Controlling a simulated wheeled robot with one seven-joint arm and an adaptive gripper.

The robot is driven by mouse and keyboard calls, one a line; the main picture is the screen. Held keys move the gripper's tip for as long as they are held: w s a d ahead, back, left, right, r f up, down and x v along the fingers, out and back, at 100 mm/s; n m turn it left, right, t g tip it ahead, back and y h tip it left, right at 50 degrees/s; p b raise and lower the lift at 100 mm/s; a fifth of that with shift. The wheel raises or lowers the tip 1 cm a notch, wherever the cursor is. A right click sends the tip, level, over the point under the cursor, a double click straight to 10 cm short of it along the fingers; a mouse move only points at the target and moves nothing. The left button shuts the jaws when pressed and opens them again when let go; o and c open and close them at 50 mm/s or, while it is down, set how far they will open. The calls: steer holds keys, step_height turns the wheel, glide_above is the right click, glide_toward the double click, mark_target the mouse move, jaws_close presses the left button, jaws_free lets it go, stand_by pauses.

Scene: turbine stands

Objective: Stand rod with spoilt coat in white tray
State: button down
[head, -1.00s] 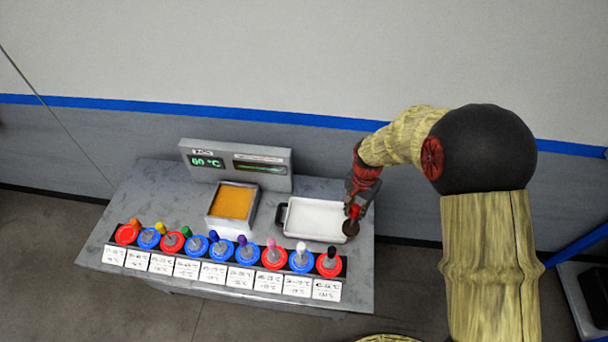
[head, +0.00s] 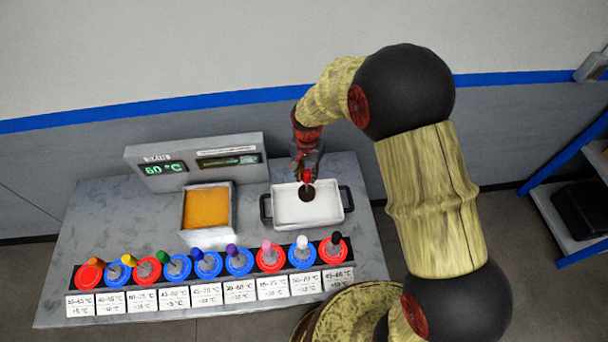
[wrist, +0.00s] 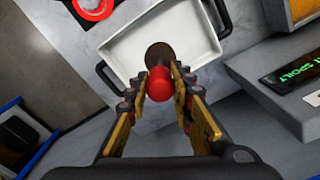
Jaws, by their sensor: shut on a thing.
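My gripper (head: 306,172) is shut on a rod with a red top (head: 307,176) and a dark brown round lower end. The rod is upright over the white tray (head: 330,212). In the wrist view the red top (wrist: 160,84) sits between my fingers (wrist: 160,92), and the brown end is beyond it, against the white tray (wrist: 125,50). I cannot tell whether the brown end touches the tray floor. The tray has dark handles at both ends and holds nothing else that I see.
Left of the tray stands a container of orange material (head: 207,208), before a panel reading 60 °C (head: 165,170). Several red and blue holders with coloured-topped pieces line the table front behind label cards (head: 272,288). Bare tabletop (head: 362,215) lies right of the tray.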

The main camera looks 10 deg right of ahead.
mark_target(307, 192)
steer(key=shift+f+b, duration=2.35)
steer(key=shift+f, duration=2)
steer(key=c, duration=1.5)
jaws_free()
steer(key=shift+o, duration=0.9)
steer(key=shift+r+p, duration=1.95)
steer(key=shift+r, duration=1.6)
